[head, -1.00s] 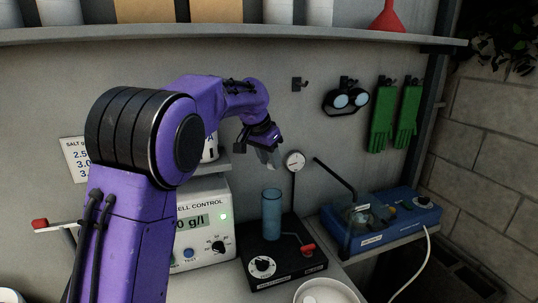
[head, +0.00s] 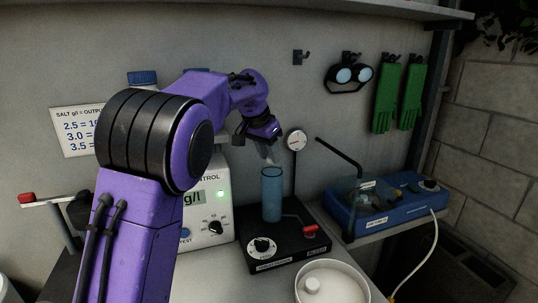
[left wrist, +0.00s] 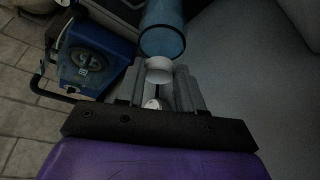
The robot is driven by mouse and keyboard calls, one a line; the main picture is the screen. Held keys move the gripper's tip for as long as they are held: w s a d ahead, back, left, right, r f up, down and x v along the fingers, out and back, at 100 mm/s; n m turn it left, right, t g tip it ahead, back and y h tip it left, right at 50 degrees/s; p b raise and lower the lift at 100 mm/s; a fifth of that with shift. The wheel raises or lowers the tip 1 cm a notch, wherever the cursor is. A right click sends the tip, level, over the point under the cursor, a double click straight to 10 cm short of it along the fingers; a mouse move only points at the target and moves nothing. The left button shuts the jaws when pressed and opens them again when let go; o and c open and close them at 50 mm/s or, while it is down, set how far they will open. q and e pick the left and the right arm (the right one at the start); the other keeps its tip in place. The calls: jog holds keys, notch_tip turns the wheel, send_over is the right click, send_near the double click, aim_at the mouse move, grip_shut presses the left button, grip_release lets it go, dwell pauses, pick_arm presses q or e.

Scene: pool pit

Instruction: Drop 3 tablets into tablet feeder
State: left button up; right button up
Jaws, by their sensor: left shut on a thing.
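The tablet feeder is a black base (head: 285,247) with a dial, a red-tipped lever and an upright blue see-through tube (head: 271,200). My left gripper (head: 268,156) is just above the tube's open top, pointing down. In the left wrist view it is shut on a white tablet (left wrist: 158,72), held between the grey fingertips. The tablet appears beside the tube's rim (left wrist: 163,42) in that view; I cannot tell whether it is centred over the opening. A white bowl (head: 352,293) at the front holds at least one white tablet (head: 312,285). My right gripper is not in view.
A round gauge (head: 297,140) on a post stands close behind the tube. A cell control box (head: 207,220) is left of the feeder, and a blue device (head: 385,205) with a black arm is to its right. Goggles (head: 350,75) and green gloves (head: 398,95) hang on the wall.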

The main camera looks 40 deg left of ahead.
pick_arm(q)
jog(key=shift+s+r, duration=0.1)
jog(key=shift+p, duration=0.5)
dwell(0.3)
jog(key=o, duration=1.1)
notch_tip(320, 180, up, 6)
jog(key=p, duration=0.8)
jog(key=shift+s, duration=0.1)
